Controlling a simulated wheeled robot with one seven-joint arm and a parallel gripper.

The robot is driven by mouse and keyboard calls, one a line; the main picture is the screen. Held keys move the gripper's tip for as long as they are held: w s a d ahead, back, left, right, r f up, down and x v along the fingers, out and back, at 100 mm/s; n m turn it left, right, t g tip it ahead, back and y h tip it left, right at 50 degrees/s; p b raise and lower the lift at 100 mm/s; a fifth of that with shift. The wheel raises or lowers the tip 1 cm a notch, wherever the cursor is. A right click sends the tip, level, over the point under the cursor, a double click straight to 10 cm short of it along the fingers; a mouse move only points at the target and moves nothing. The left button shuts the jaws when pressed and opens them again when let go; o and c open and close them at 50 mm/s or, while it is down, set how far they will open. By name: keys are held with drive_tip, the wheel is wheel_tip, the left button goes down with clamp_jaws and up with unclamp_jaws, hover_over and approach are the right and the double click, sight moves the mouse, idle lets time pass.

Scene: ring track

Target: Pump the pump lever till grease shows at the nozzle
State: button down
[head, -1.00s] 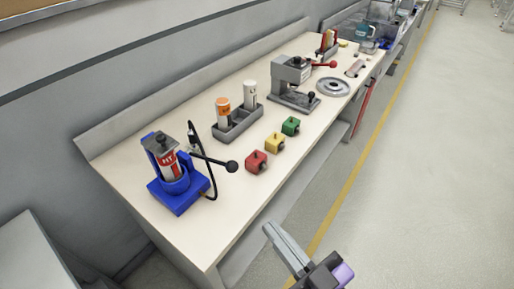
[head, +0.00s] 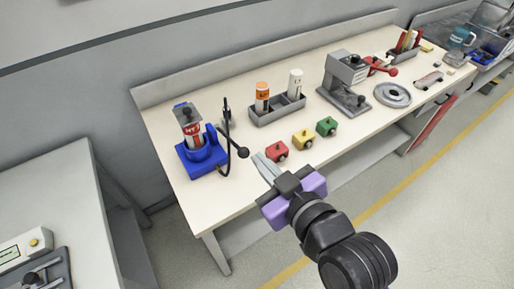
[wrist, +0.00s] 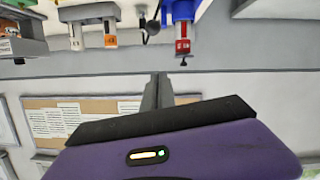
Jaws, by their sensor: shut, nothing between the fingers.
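The grease pump is a blue base (head: 204,161) holding a red and silver canister (head: 190,122) at the left end of the bench. Its pump lever (head: 231,143) is a black rod sticking out to the right, ending in a black ball (head: 243,152). A black hose hangs beside it; I cannot make out grease at its nozzle. My gripper (head: 262,160) is shut and empty, just right of the ball and close to the bench's front edge; I cannot tell the exact gap. In the wrist view the canister (wrist: 183,45) appears upside down, beyond my gripper (wrist: 158,78).
Red (head: 277,151), yellow (head: 303,139) and green (head: 326,126) blocks sit near the front edge. A grey holder (head: 277,110) with two bottles and a grey press (head: 345,80) stand behind. A lower grey table (head: 50,190) is at left. Open floor lies at right.

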drive_tip(key=shift+f, duration=0.1)
idle(0.3)
drive_tip(key=w+a+f+p, duration=0.2)
drive_tip(key=w+a+f, duration=0.2)
drive_tip(key=w+f, duration=0.2)
drive_tip(key=shift+w+f+p, duration=0.35)
drive_tip(key=shift+w, duration=0.85)
drive_tip(key=shift+f, duration=0.1)
